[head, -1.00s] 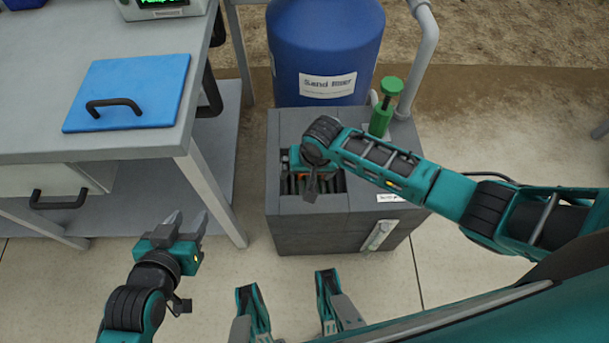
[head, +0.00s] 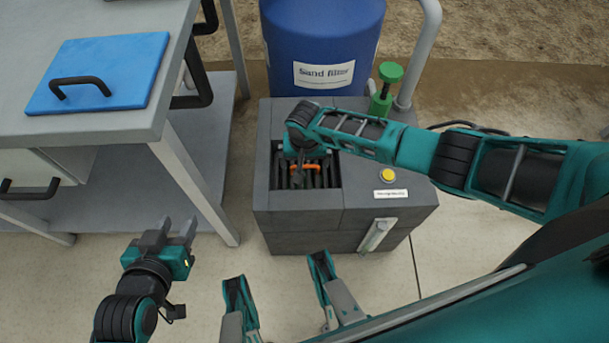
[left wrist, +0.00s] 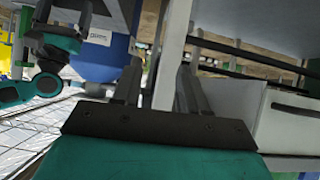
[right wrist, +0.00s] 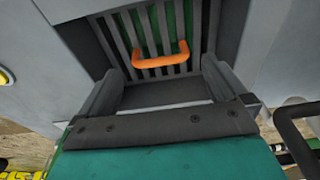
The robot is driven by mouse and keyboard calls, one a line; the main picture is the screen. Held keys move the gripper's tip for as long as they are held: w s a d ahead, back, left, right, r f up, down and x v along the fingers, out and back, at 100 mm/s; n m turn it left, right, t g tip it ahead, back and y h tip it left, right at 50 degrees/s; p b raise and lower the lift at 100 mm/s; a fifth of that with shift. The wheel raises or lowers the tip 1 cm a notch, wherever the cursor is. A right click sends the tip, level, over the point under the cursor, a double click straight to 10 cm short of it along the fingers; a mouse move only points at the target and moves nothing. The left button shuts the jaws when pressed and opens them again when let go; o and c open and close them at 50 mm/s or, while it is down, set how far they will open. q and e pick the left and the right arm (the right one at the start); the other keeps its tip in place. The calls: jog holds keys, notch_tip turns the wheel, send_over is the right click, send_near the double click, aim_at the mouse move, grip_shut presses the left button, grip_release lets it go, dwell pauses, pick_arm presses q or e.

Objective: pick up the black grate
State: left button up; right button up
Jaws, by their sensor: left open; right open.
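The black grate (head: 323,180) lies in the square opening on top of the grey sump box, seen from above in the head view. It has dark parallel bars and an orange handle (head: 303,183). In the right wrist view, the grate (right wrist: 135,34) and its handle (right wrist: 160,60) are ahead of the fingers, with green showing between the bars. My right gripper (right wrist: 160,72) is open and empty, its fingers spread to either side of the handle and apart from it. In the head view, my right wrist covers part of the grate. My left gripper (head: 171,234) is open and empty near the bench.
The grey box (head: 300,220) stands on the floor before the blue sand filter tank (head: 325,35). A green valve (head: 383,90), a pale pipe and a yellow button (head: 388,175) are at its right. A bench (head: 100,120) with a blue lidded item (head: 115,70) is at left.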

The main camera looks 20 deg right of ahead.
aim_at(305, 166)
jog(key=f+b, duration=0.2)
jog(key=f, duration=0.1)
jog(key=f+b, duration=0.1)
jog(key=shift+w+d+f, duration=0.1)
jog(key=shift+w+f, duration=0.1)
jog(key=shift+w, duration=0.2)
jog(key=shift+f+b, duration=0.3)
jog(key=shift+f, duration=0.1)
pick_arm(q)
jog(key=shift+w+d+f, duration=0.1)
jog(key=shift+d+f, duration=0.65)
pick_arm(e)
jog(key=shift+r, duration=0.1)
jog(key=shift+c, duration=0.3)
pick_arm(q)
jog(key=shift+w+a, duration=0.1)
jog(key=shift+a, duration=0.1)
pick_arm(e)
jog(key=c, duration=0.9)
